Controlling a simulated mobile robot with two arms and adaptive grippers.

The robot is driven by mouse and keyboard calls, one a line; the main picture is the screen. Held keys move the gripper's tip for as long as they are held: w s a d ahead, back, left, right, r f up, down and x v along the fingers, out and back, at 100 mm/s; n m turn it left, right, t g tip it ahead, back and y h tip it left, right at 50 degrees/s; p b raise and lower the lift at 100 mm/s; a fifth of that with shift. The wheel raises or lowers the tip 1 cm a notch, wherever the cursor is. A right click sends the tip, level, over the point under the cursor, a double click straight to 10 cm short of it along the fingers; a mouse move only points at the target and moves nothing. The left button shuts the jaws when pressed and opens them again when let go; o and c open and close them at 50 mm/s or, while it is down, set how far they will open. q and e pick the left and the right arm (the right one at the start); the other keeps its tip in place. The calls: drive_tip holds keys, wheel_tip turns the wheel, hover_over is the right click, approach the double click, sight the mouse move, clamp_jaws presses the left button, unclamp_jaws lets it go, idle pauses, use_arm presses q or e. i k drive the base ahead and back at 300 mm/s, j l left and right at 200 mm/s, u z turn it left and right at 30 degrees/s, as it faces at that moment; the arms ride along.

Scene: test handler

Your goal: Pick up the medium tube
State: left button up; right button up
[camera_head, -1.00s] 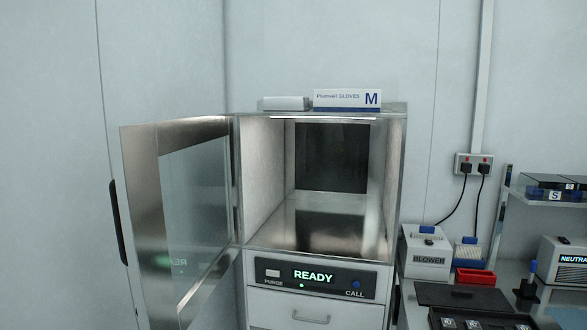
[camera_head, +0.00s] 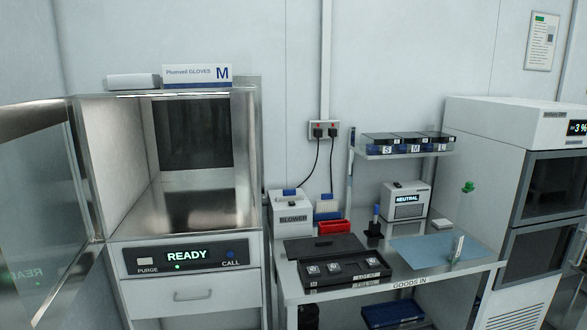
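No tube clearly marked as medium can be made out. A wall shelf holds a row of dark-topped blue boxes, and the middle box (camera_head: 413,147) carries an M label. The box on its left (camera_head: 383,147) is labelled S. The label on the right box (camera_head: 437,141) is too small to read surely. A small white upright item (camera_head: 457,249) stands on the blue mat (camera_head: 415,253); I cannot tell what it is. Neither of my grippers is in view.
The GOODS IN bench (camera_head: 290,293) bears a black tray (camera_head: 375,272), a BLOWER unit (camera_head: 292,216), a red bin (camera_head: 335,226) and a NEUTRAL unit (camera_head: 406,203). An open-doored cabinet (camera_head: 190,291) stands left. A white cabinet (camera_head: 495,115) stands right.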

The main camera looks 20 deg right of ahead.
sight(466, 198)
drive_tip(key=z, duration=2.3)
drive_tip(key=i+j, duration=0.05)
drive_tip(key=j, duration=0.05)
